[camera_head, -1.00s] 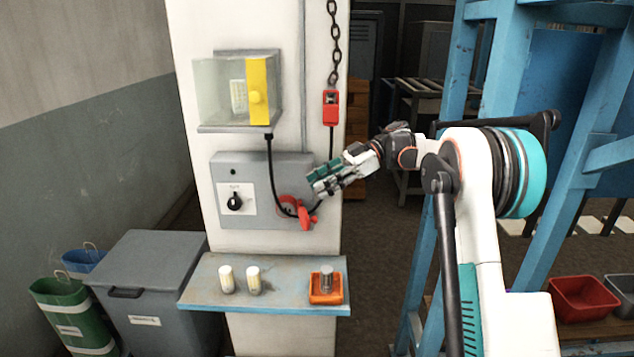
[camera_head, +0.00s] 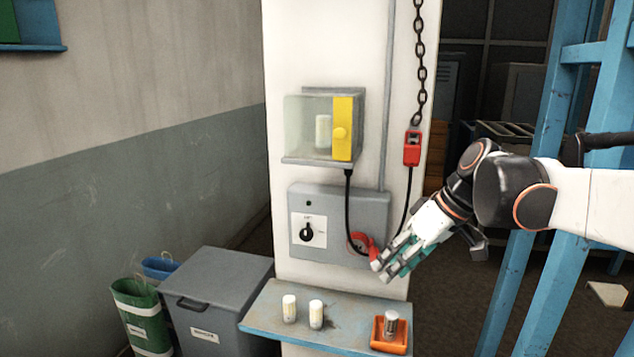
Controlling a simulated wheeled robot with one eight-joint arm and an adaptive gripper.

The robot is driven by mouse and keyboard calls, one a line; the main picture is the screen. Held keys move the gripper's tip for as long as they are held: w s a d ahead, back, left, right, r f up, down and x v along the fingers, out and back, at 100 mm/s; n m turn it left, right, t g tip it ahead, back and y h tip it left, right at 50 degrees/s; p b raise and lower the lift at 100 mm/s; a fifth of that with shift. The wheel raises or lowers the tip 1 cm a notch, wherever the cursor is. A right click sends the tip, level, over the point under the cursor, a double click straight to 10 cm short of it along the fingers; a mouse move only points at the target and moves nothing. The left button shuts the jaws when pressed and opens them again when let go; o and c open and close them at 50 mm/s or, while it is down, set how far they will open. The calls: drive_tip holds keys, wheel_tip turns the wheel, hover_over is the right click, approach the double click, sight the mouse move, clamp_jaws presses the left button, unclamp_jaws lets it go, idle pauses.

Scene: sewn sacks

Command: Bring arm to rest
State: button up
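My arm reaches in from the right edge of the head view. My gripper (camera_head: 392,268) points down and left, in front of the right side of the pillar. Its fingertips appear close to a red plug-like piece (camera_head: 374,252) at the lower right of the grey switch box (camera_head: 340,204). I cannot tell whether they touch it. Whether the fingers are apart or closed is not clear, and no held thing shows plainly.
A small shelf (camera_head: 270,322) below bears two white cylinders (camera_head: 289,309) and an orange tray (camera_head: 377,343) with a metal cylinder. A clear box with a yellow edge (camera_head: 342,130) hangs above. A red pendant (camera_head: 412,148) hangs on a chain. Blue frame posts (camera_head: 545,150) stand right.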

drive_tip(key=s+d+f+m+t+h, duration=0.2)
drive_tip(key=s+f+m, duration=0.1)
drive_tip(key=s, duration=0.6)
drive_tip(key=s+d+f+m+t+h, duration=0.2)
drive_tip(key=s+f+m+h, duration=0.1)
drive_tip(key=s, duration=0.6)
wheel_tip(320, 180, down, 3)
drive_tip(key=shift+d+r+m, duration=0.15)
drive_tip(key=shift+r+m, duration=0.05)
drive_tip(key=shift+m, duration=0.4)
drive_tip(key=shift+s+d+f+t+h, duration=0.15)
drive_tip(key=shift+s+f+t+h, duration=0.05)
drive_tip(key=shift+f+t+h, duration=0.1)
drive_tip(key=shift+c, duration=0.4)
